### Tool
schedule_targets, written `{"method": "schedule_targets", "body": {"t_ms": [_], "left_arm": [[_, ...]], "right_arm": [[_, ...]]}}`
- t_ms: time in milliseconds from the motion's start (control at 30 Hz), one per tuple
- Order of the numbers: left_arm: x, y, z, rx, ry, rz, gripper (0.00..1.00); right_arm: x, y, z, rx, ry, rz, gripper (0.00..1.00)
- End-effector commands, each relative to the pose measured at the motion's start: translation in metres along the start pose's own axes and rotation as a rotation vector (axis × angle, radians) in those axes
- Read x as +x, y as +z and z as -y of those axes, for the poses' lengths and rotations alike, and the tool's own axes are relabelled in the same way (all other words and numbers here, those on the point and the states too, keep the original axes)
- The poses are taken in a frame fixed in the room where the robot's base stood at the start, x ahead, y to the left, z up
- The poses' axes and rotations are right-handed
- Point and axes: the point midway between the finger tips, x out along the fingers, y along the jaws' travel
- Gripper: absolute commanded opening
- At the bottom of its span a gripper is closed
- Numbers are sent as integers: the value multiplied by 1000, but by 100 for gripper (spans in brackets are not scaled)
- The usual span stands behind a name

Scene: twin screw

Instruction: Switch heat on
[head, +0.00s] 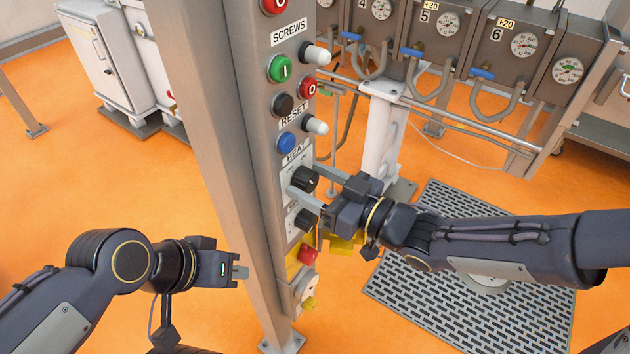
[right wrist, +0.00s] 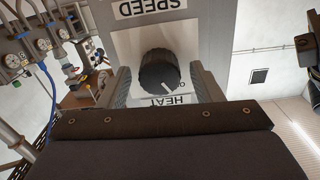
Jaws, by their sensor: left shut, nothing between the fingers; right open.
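The black heat knob (head: 305,179) sits on the grey control post below the HEAT label (head: 295,153). It also shows in the right wrist view (right wrist: 158,70), on a pale plate with the HEAT label upside down below it. A pale mark on the knob's face points to the lower right there, beside small lettering that is only partly legible. My right gripper (head: 316,186) is open, with one finger on each side of the knob; contact is not clear. My left gripper (head: 240,272) is shut and empty, left of the post and apart from it.
Above the heat knob are a blue button (head: 286,142), a green button (head: 282,68) and red buttons. A second black knob (head: 304,219) and a red button (head: 308,255) are below. Gauge boxes with hoses (head: 434,35) stand behind. A floor grate (head: 420,300) lies right.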

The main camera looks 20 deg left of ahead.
Motion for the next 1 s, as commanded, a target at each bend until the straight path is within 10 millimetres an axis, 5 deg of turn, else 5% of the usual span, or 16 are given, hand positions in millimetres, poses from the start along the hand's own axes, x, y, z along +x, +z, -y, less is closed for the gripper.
{"method": "schedule_targets", "body": {"t_ms": [233,567,1000], "left_arm": [[0,0,0,0,0,0,0],[0,0,0,0,0,0,0],[-4,-2,-2,0,0,0,0]], "right_arm": [[1,0,0,0,1,0,58],[0,0,0,0,1,0,15],[0,-1,-1,102,2,-1,15]]}}
